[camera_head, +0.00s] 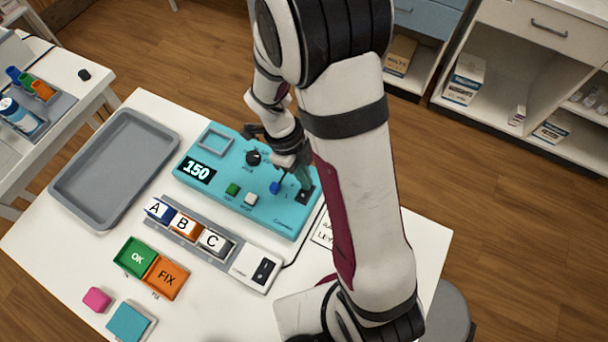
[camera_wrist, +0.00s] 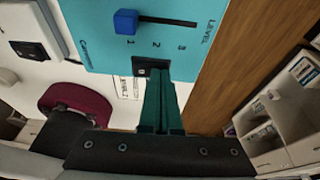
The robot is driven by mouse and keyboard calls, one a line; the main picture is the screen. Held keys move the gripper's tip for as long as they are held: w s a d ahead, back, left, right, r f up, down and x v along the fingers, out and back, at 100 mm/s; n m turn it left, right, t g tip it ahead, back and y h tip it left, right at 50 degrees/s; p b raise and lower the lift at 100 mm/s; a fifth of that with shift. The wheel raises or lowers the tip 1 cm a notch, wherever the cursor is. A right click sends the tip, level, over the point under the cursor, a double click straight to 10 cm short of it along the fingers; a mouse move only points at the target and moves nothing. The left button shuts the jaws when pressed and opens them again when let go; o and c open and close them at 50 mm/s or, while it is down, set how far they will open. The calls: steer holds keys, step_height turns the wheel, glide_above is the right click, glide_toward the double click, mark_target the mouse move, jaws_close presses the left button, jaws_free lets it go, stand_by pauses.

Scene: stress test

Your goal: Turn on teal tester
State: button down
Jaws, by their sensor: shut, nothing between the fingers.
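The teal tester (camera_head: 235,208) lies on the white table, its display (camera_head: 198,170) lit and reading 150. It has a black knob (camera_head: 253,157), a green button (camera_head: 232,189), a white button (camera_head: 251,199) and a blue slider (camera_head: 275,187). In the wrist view the slider knob (camera_wrist: 125,21) is near the 1 end of its scale. A black switch (camera_head: 304,195) is at the tester's right end; it also shows in the wrist view (camera_wrist: 151,64). My gripper (camera_wrist: 158,72) is shut and empty, fingertips at the switch's edge. I cannot tell whether they touch it; they partly hide it.
A grey tray (camera_head: 66,190) is at the table's left. A grey holder (camera_head: 188,228) has blocks A, B and C, beside a white box with a black rocker (camera_head: 263,270). My arm covers the table's right part.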

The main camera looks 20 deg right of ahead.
steer(key=shift+s, duration=0.1)
steer(key=shift+s+a+r, duration=0.2)
steer(key=shift+s+a, duration=0.3)
steer(key=shift+a, duration=0.05)
steer(key=d+v, duration=0.2)
steer(key=v, duration=1.1)
steer(key=shift+w+d+r, duration=0.2)
steer(key=shift+w+r, duration=0.3)
steer(key=s+a+r+n+t+y, duration=0.1)
steer(key=s+n+y, duration=0.1)
steer(key=s+n, duration=0.7)
steer(key=s+a+r+n+t+y, duration=0.1)
steer(key=s+n+y, duration=0.1)
steer(key=s+n, duration=0.6)
steer(key=n, duration=0.4)
steer(key=shift+s+a+r, duration=0.25)
steer(key=shift+s, duration=0.15)
